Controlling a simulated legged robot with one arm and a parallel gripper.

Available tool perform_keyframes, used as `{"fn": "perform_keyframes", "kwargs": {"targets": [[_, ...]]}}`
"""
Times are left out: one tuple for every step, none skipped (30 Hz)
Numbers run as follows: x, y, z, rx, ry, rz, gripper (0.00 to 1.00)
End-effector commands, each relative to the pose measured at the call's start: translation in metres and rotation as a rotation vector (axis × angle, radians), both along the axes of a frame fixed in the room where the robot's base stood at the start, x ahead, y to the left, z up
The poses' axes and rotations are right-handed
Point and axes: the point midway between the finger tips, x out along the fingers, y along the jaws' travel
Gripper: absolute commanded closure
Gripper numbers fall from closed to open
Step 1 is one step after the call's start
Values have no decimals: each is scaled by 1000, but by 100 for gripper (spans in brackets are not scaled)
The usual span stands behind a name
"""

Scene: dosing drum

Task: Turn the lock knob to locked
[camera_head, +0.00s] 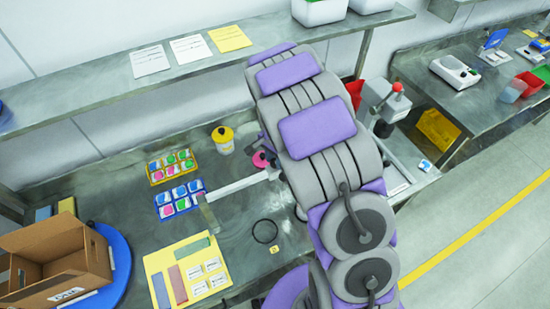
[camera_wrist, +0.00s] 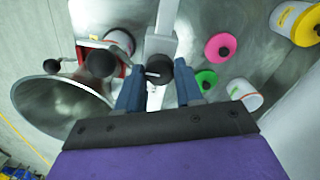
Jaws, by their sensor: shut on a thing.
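In the wrist view, a black round knob (camera_wrist: 157,69) with a short white pointer mark sits on a pale metal rail or bracket (camera_wrist: 164,22). The pointer mark lies roughly level across the picture, toward the knob's left side. The two blue fingers of my gripper (camera_wrist: 159,78) stand on either side of the knob and are shut on it. In the head view my own arm hides the gripper and the knob. No lock marking can be read in either view.
A large metal funnel or drum mouth (camera_wrist: 62,112) lies left of my gripper, beside a red-framed part (camera_wrist: 105,52) with black balls. Pink (camera_wrist: 213,46) and green (camera_wrist: 205,77) lids are close on the right. A cardboard box (camera_head: 55,262) stands at the bench's left.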

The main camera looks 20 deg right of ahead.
Motion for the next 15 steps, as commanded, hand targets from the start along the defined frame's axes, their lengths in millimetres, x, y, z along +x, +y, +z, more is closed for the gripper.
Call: {"fn": "perform_keyframes", "kwargs": {"targets": [[0,0,0,1,-1,-1,95],[0,0,0,1,-1,-1,63],[0,0,0,1,-1,-1,59],[0,0,0,1,-1,-1,56],[0,0,0,1,-1,-1,54],[0,0,0,1,-1,0,50],[0,0,0,1,-1,0,47],[0,0,0,1,-1,0,44],[0,0,0,1,-1,0,40],[0,0,0,1,-1,0,39],[0,0,0,1,-1,0,39],[0,0,0,1,-1,0,39],[0,0,0,1,-1,0,39],[0,0,0,1,-1,0,39],[0,0,0,0,-1,1,39]]}}
